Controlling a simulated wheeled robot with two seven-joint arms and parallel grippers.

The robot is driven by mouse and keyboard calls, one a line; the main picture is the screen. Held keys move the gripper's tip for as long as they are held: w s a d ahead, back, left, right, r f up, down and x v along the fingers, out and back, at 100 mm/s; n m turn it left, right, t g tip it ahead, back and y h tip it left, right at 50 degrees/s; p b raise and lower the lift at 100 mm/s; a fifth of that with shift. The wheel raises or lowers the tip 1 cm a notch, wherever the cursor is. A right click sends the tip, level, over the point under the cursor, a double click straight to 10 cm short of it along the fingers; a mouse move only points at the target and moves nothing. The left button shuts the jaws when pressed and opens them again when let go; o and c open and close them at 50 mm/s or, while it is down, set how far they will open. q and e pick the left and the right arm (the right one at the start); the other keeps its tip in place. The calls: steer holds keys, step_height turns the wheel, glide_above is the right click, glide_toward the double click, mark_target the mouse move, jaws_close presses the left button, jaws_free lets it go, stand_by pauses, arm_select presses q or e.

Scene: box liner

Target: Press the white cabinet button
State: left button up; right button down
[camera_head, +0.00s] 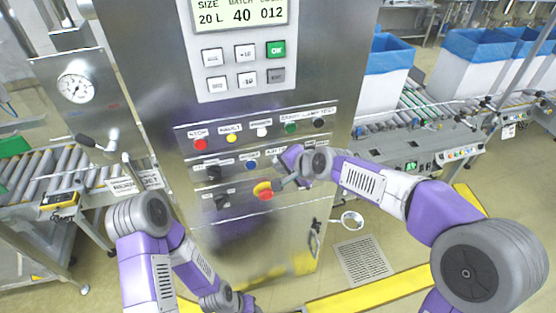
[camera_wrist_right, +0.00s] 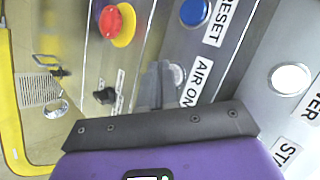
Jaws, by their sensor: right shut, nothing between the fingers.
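The white button (camera_head: 262,132) sits in the upper row of the steel cabinet's (camera_head: 170,60) panel, between a yellow and a green button. It also shows in the right wrist view (camera_wrist_right: 290,78), at the right, uncovered. My right gripper (camera_head: 283,161) is in front of the panel's middle row, below and right of the white button, and apart from it. In the right wrist view its fingers (camera_wrist_right: 160,85) are shut and empty, over the "AIR ON" area. My left arm shows at the lower left, but its gripper fingers are not visible.
A red emergency stop (camera_head: 265,193) on a yellow base and black selector knobs (camera_head: 214,173) sit lower on the panel. A blue button (camera_head: 252,163) is near my right gripper. Roller conveyors stand on both sides; a pressure gauge (camera_head: 77,87) is at the left.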

steer(key=shift+w, duration=0.15)
stand_by(0.6)
steer(key=shift+s+d, duration=0.2)
steer(key=shift+s, duration=0.55)
steer(key=shift+s+d+b, duration=0.15)
steer(key=shift+s+d, duration=0.1)
steer(key=shift+s, duration=0.55)
steer(key=shift+s+d+b, duration=0.2)
steer(key=shift+s+d, duration=0.05)
steer(key=shift+s, duration=0.5)
steer(key=shift+s+d+b, duration=0.15)
steer(key=shift+s+d, duration=0.1)
steer(key=shift+s, duration=0.55)
steer(key=shift+f, duration=0.15)
